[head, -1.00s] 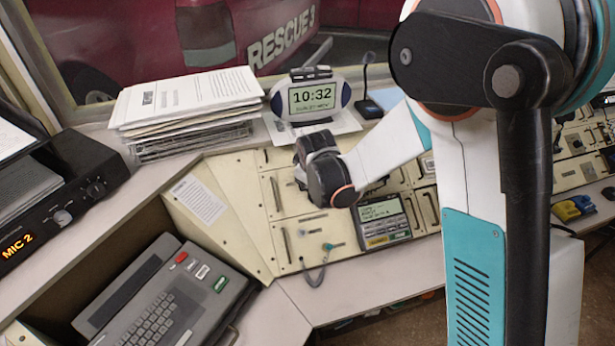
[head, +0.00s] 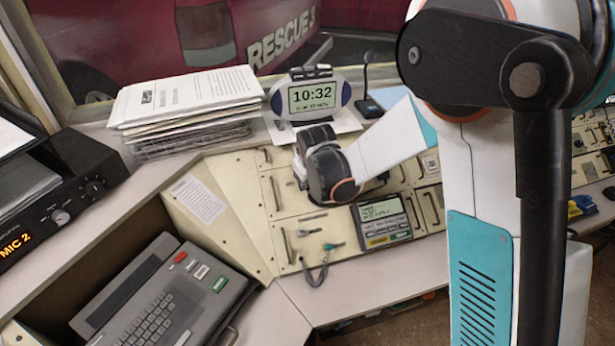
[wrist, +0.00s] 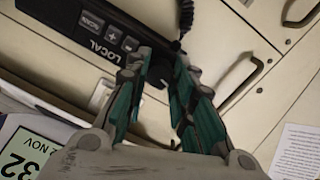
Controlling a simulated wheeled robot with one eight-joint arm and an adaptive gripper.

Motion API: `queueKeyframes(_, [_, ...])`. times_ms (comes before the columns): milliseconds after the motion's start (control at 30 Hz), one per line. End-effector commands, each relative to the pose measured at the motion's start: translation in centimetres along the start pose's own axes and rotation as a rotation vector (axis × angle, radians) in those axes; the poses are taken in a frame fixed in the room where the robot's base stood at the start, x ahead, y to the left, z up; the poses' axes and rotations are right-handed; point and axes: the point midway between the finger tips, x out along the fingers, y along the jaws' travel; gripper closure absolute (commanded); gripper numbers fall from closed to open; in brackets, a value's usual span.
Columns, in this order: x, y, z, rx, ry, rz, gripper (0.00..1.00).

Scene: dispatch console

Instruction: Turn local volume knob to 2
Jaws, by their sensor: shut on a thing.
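My gripper (wrist: 162,62) shows in the wrist view with its teal-padded fingers on either side of a small dark knob (wrist: 158,74), shut on it. The knob sits at the end of a black panel marked LOCAL (wrist: 100,50), with plus and minus buttons beside the word. The fingers cover most of the knob, and no pointer or number on it can be read. In the head view my dark wrist hides the fingers, the knob and the panel.
A clock reading 10:32 (head: 312,97) stands just behind my wrist, with a stack of papers (head: 187,105) to its left. A screen unit (head: 382,220) is at the near right. Drawer handles and a coiled black cord (wrist: 184,15) lie around the panel.

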Motion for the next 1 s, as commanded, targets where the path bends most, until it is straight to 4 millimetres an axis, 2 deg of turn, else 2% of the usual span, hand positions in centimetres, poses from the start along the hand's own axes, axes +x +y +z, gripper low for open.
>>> queueKeyframes(400, [0.02,0.01,0.05,0.206,-0.013,-0.012,1.0])
queueKeyframes(967, [0.0,0.0,0.05,0.238,-0.015,-0.014,1.0])
queueKeyframes(1000, [0.0,0.0,0.05,0.238,-0.015,-0.014,0.7])
